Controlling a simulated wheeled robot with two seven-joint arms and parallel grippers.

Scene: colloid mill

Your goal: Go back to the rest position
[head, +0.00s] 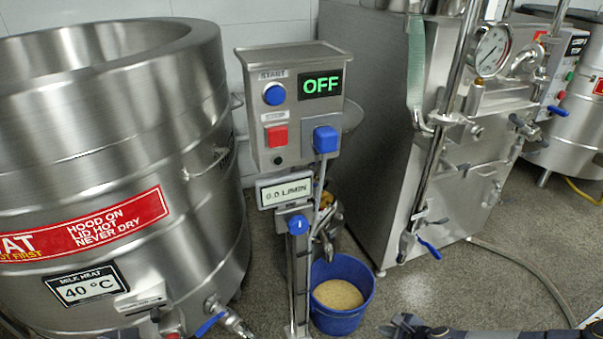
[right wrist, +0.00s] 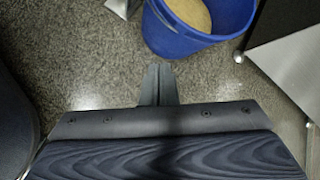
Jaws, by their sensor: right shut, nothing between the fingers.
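My right gripper (head: 402,324) shows at the bottom edge of the head view, right of the blue bucket (head: 343,318). In the right wrist view its two fingers (right wrist: 158,72) are together, shut and empty, above the speckled floor. The bucket, holding a pale grainy material, also shows at the top of the right wrist view (right wrist: 190,44), beyond the fingertips and apart from them. The control box (head: 292,110) on its post shows a green OFF, a blue start button and a red button. My left gripper is not in view.
A large steel vat (head: 110,130) with a red warning label stands at the left. A steel machine (head: 378,150) with a gauge and blue-handled valves stands right of the control box. A hose (head: 528,270) runs over the floor at the right. Bare floor lies before the machine.

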